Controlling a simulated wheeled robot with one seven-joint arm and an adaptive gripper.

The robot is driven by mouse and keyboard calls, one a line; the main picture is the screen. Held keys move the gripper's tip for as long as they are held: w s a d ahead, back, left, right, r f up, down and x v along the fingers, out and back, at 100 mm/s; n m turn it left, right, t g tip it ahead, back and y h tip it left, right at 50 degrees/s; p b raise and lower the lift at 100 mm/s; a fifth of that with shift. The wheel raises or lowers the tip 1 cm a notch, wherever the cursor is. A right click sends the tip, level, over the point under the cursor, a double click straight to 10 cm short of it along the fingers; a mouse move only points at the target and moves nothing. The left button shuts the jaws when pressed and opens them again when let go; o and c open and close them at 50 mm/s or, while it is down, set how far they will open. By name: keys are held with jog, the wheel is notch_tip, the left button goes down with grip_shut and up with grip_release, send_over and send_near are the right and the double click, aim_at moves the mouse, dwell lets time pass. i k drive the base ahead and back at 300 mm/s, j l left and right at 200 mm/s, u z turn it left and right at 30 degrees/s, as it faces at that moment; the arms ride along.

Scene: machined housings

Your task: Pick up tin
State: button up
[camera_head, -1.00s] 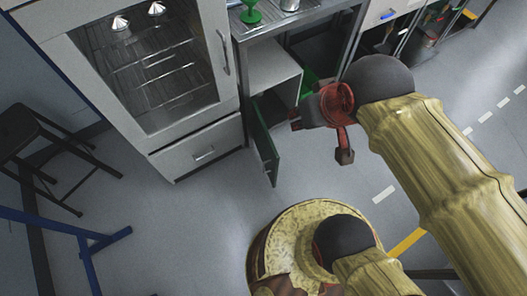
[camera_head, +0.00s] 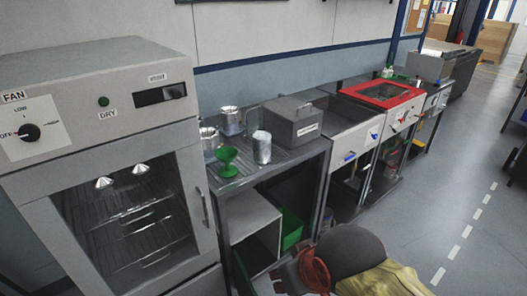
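Three shiny silver tins stand on the metal worktop (camera_head: 290,157) beside the drying cabinet. One tin (camera_head: 262,147) is near the front edge, one (camera_head: 230,121) is farther back, and one (camera_head: 209,141) is at the left by the cabinet, partly hidden. I cannot tell which of them the task means. My gripper (camera_head: 284,279) is at the bottom edge of the picture, below and in front of the worktop and apart from the tins. Its fingers are partly cut off, so its opening does not show.
A green funnel-like cup (camera_head: 228,163) stands left of the front tin. A grey lidded box (camera_head: 292,122) is behind it to the right. The drying cabinet (camera_head: 110,140) borders the left. A green bin (camera_head: 291,228) is under the worktop. Open floor (camera_head: 440,200) lies right.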

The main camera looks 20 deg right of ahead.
aim_at(262, 139)
jog(key=z, duration=0.4)
jog(key=i+l+z, duration=0.1)
jog(key=i+z, duration=0.15)
jog(key=z, duration=0.15)
jog(key=i+z, duration=0.2)
jog(key=z, duration=0.2)
jog(key=i+z, duration=0.25)
jog(key=z, duration=0.15)
